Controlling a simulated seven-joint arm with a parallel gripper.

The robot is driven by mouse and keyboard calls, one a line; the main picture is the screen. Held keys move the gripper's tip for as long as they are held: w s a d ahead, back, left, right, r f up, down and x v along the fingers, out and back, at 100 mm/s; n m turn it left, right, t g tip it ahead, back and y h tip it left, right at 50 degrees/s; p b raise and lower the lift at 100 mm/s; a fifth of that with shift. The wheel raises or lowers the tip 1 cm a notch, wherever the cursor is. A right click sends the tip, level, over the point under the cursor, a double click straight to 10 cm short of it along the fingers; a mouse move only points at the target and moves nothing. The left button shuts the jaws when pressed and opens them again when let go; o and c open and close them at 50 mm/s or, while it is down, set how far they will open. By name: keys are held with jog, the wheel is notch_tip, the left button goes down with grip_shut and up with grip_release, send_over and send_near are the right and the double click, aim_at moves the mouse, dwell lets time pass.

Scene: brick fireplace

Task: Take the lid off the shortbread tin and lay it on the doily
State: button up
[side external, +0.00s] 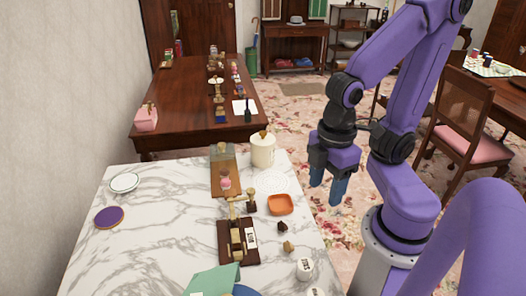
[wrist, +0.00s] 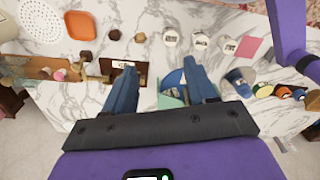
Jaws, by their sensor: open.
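A cream round canister (side external: 263,152) with a small brown knob on top stands at the far edge of the marble table; it looks like the tin, but no label is readable. The white lacy doily (side external: 271,182) lies flat just in front of it, bare. My gripper (side external: 327,184) is open and empty, in the air to the right of the doily and canister. Its fingers spread in the wrist view (wrist: 160,70), pointing at the table's edge area.
An orange square dish (side external: 281,205) sits beside the doily. A wooden board (side external: 223,176) with a pink item lies left of the canister. The left marble is mostly clear, apart from a white plate (side external: 125,182) and purple disc (side external: 109,217).

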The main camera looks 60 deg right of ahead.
jog(key=shift+o, duration=0.4)
jog(key=w+a+r+m+h, duration=0.1)
jog(key=w+r+m, duration=0.1)
jog(key=w+m, duration=0.85)
jog(key=w+d+r+m+h, duration=0.1)
jog(key=w+d+m, duration=0.15)
jog(key=w, duration=0.45)
jog(key=w+d+m, duration=0.2)
jog(key=w+m, duration=0.2)
jog(key=w, duration=0.2)
jog(key=m+h, duration=0.3)
jog(key=m, duration=1.1)
send_over(263, 132)
jog(key=a, duration=0.2)
jog(key=shift+g, duration=0.3)
jog(key=f, duration=1)
jog(key=shift+w+f, duration=0.4)
jog(key=shift+s+a+x, duration=0.15)
jog(key=shift+x, duration=1.2)
jog(key=shift+s+a+x, duration=0.1)
jog(key=shift+a+x, duration=0.1)
jog(key=shift+x, duration=1.15)
jog(key=shift+f, duration=0.1)
jog(key=c, duration=1.1)
